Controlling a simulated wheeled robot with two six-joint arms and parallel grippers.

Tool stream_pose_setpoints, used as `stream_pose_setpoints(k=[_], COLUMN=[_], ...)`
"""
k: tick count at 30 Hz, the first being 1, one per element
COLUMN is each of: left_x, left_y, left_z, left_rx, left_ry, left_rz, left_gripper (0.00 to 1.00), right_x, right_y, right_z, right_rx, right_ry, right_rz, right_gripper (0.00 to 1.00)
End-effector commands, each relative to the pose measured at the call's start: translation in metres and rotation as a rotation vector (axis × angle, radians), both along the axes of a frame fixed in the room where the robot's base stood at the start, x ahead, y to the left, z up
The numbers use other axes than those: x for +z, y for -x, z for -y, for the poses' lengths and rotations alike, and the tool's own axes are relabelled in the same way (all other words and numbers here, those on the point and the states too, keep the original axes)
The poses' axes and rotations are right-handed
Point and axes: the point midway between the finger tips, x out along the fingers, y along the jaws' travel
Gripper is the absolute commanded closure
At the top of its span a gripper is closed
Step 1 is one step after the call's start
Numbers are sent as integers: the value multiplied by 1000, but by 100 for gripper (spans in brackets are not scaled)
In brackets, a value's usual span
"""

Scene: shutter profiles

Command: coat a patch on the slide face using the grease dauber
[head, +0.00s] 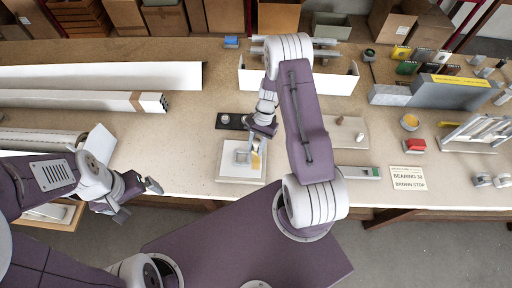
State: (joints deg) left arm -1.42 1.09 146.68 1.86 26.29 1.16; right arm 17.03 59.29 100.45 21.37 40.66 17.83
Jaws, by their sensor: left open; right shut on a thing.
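My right gripper (258,143) reaches down near the middle front of the bench. It is shut on a small tan and yellowish piece, which looks like the grease dauber (256,160). The dauber's lower end is over the right side of a pale, flat block that looks like the slide face (230,174). I cannot tell whether it touches the surface. A small grey square shape shows on the block beside the dauber. My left gripper (146,190) is open and empty, in front of the bench edge at the left, well away from the block.
A dark tray (236,126) with a small round pale item lies just behind the block. Long white profiles (90,76) fill the left of the bench. A sign (408,178), a red item (414,145) and an orange-topped pot (409,122) stand at the right.

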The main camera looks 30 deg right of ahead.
Motion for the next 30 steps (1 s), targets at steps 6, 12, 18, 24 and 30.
stream_pose_setpoints(k=[6, 12, 18, 24, 30], left_x=[22, 19, 29, 46, 43], left_y=[0, 0, 0, 0, 0], left_z=[0, 0, 0, 0, 0], left_rx=[0, 0, 0, 0, 0], left_ry=[0, 0, 0, 0, 0], left_rz=[0, 0, 0, 0, 0], left_gripper=[0, 0, 0, 0, 0], right_x=[27, 24, 35, 56, 54], right_y=[0, 0, 0, 0, 0], right_z=[0, 0, 0, 0, 0], right_rx=[0, 0, 0, 0, 0], right_ry=[1, 0, 0, -1, -1], right_rz=[1, 0, 0, -1, -1], right_gripper=[100, 100, 100, 100, 100])
